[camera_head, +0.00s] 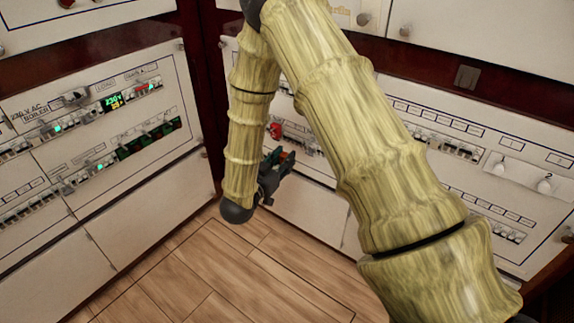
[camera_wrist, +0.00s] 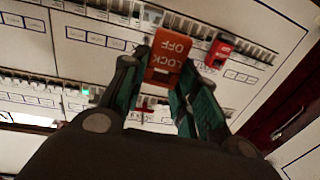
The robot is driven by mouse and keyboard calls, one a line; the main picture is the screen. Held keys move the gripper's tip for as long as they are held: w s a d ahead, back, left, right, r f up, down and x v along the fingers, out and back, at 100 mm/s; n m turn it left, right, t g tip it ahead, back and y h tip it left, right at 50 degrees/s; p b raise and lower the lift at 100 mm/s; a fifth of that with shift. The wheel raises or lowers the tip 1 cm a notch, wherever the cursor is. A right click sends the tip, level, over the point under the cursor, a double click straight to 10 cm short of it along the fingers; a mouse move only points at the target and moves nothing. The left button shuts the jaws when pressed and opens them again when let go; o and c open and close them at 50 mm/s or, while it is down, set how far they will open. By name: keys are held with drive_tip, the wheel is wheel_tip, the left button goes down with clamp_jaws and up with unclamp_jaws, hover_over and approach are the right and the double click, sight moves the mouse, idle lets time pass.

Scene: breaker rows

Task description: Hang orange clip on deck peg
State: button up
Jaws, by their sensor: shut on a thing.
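The orange clip (camera_wrist: 172,52), lettered "LOCK OFF", is between the fingertips of my gripper (camera_wrist: 162,78) in the wrist view. My gripper is shut on it, with its dark green fingers on either side of the clip's lower end. In the head view, my gripper (camera_head: 277,170) is in front of the back panel, low and near the corner. A small orange patch of the clip (camera_head: 285,156) shows at its fingers. I cannot make out which fitting is the deck peg.
A red device (camera_wrist: 220,50) sits on the breaker row to the right of the clip in the wrist view. Breaker panels (camera_head: 90,150) line the left wall. Two pale knobs (camera_head: 544,185) stick out from the right panel. The wooden floor (camera_head: 215,265) is clear.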

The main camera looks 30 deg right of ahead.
drive_tip(key=shift+s+d+r+m+g+h, duration=0.15)
drive_tip(key=shift+s+d+m+g+h, duration=0.3)
drive_tip(key=shift+s+g, duration=0.25)
drive_tip(key=shift+a+r+p, duration=0.1)
drive_tip(key=shift+a+p, duration=0.05)
drive_tip(key=shift+p, duration=0.2)
drive_tip(key=shift+p+x, duration=0.6)
drive_tip(key=shift+x, duration=2.3)
drive_tip(key=shift+w, duration=0.1)
drive_tip(key=shift+p, duration=0.9)
drive_tip(key=shift+p+x, duration=0.45)
drive_tip(key=shift+x, duration=1.5)
drive_tip(key=o, duration=1.2)
drive_tip(key=shift+c, duration=0.2)
